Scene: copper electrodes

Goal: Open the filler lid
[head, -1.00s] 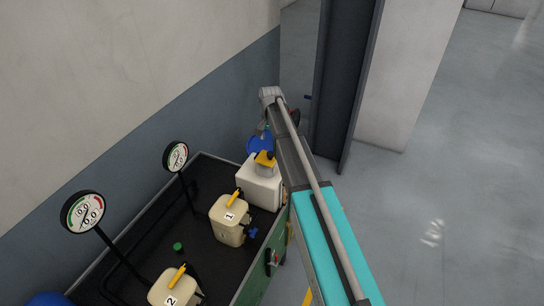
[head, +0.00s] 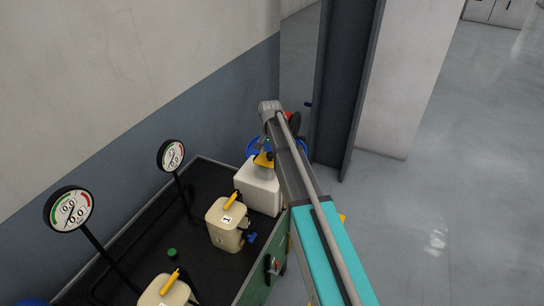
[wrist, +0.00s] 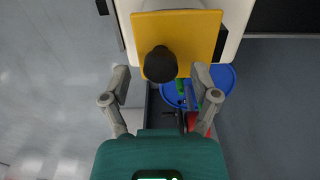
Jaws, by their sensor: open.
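No part is marked as the filler lid. In the wrist view a yellow square plate (wrist: 195,40) with a black round knob (wrist: 160,65) sits on a white container. My gripper (wrist: 161,76) is open, its two fingers apart on either side of the knob. Nothing is held, and I cannot tell whether a finger touches it. In the head view the white container (head: 257,190) with its yellow top (head: 264,159) stands at the bench's far end, partly behind my arm.
Beige canister 1 (head: 224,232) and canister 2 (head: 164,293) stand on the black bench top (head: 205,275). Two gauges (head: 171,156) rise on stalks at the left. A blue round container (wrist: 225,78) lies beyond the white one. A dark column (head: 345,90) stands nearby; open floor is at right.

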